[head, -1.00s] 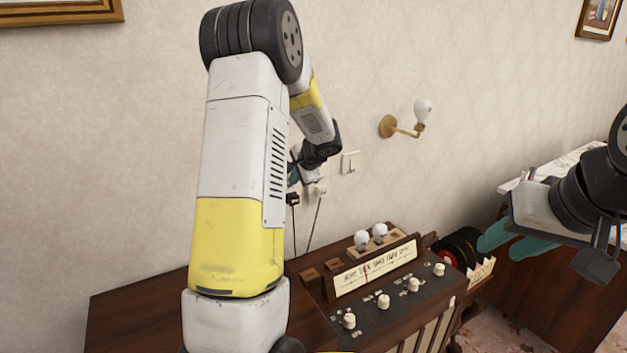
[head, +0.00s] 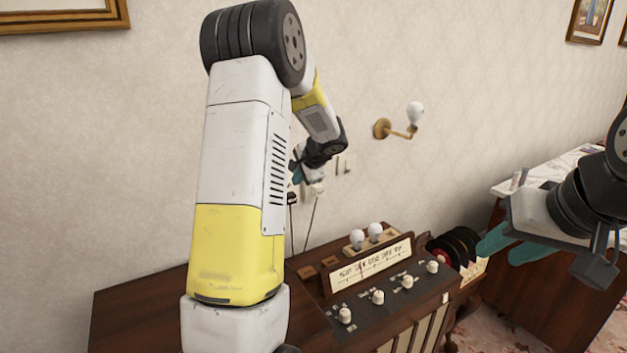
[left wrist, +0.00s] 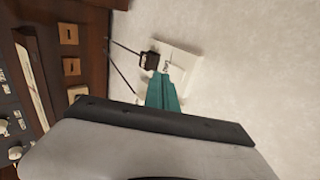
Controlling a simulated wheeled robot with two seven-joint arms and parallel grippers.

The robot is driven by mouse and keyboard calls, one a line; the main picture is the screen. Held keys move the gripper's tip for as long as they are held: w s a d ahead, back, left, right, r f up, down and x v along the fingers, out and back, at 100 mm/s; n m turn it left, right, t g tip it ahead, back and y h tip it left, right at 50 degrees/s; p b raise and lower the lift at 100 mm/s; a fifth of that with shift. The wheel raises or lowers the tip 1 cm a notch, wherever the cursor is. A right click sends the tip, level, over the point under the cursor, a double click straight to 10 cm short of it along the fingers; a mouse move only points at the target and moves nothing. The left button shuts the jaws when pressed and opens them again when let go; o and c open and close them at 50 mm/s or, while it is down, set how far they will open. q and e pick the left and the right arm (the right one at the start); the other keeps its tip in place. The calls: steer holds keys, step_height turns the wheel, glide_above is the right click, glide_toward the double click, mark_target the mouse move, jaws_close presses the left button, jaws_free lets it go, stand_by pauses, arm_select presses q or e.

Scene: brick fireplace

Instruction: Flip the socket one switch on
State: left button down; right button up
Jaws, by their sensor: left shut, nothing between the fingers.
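A white socket plate (left wrist: 190,62) is on the wall in the left wrist view. A black plug (left wrist: 149,60) with a dark cord sits at its edge. In the head view the white plug (head: 314,189) and the black plug (head: 291,197) show below my left wrist. My left gripper (head: 296,176) is shut and empty at the sockets. Its teal fingers (left wrist: 163,78) overlap the lower part of the plate; I cannot tell whether they touch it. The fingers hide part of the socket, and the switch's position is unclear. My right gripper (head: 494,252) is open and empty, far right.
A light switch (head: 344,164) is on the wall just right of my left wrist. A brass lamp (head: 383,129) with a bulb is further right. A wooden radio (head: 385,300) with knobs and bulbs stands below. Records (head: 455,247) and a desk (head: 540,270) are at the right.

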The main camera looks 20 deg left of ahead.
arm_select(q)
steer(key=v, duration=0.9)
steer(key=shift+d+r, duration=0.2)
steer(key=shift+r, duration=0.05)
steer(key=shift+s, duration=0.15)
